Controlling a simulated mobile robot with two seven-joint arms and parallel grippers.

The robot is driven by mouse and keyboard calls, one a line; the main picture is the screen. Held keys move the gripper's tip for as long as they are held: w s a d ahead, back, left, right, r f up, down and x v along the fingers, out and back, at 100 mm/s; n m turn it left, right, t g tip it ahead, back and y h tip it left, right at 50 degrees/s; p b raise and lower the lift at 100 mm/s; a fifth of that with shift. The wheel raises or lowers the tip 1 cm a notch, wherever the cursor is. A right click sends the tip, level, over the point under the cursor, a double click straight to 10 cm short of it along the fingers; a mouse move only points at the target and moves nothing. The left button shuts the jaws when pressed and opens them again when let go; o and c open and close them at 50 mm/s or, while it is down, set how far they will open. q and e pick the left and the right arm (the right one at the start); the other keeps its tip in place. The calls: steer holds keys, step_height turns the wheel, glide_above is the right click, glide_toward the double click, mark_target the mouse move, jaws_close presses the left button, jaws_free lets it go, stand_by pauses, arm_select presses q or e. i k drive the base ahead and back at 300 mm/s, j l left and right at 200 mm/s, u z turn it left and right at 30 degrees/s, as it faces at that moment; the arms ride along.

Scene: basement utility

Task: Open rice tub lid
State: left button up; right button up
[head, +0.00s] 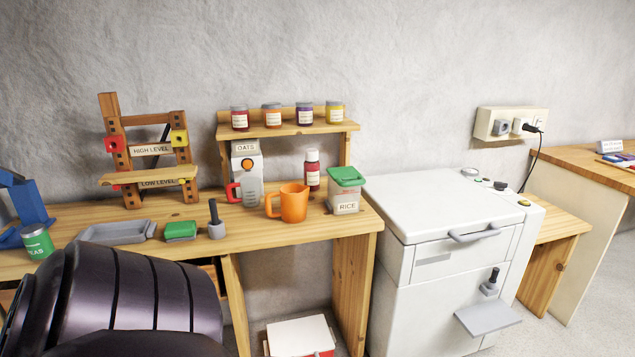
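The rice tub (345,206) is a pale container with a RICE label, near the right end of the wooden bench. Its green lid (346,176) sits on top and looks closed. Neither of my grippers shows in the head view. A large dark rounded part, likely mine, fills the lower left and hides part of the bench front.
The oats dispenser (247,175) is farther left. A jar shelf (290,129) rises behind. A white chest appliance (450,205) stands right of the bench.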

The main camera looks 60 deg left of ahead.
mark_target(340, 176)
steer(key=u, duration=1.4)
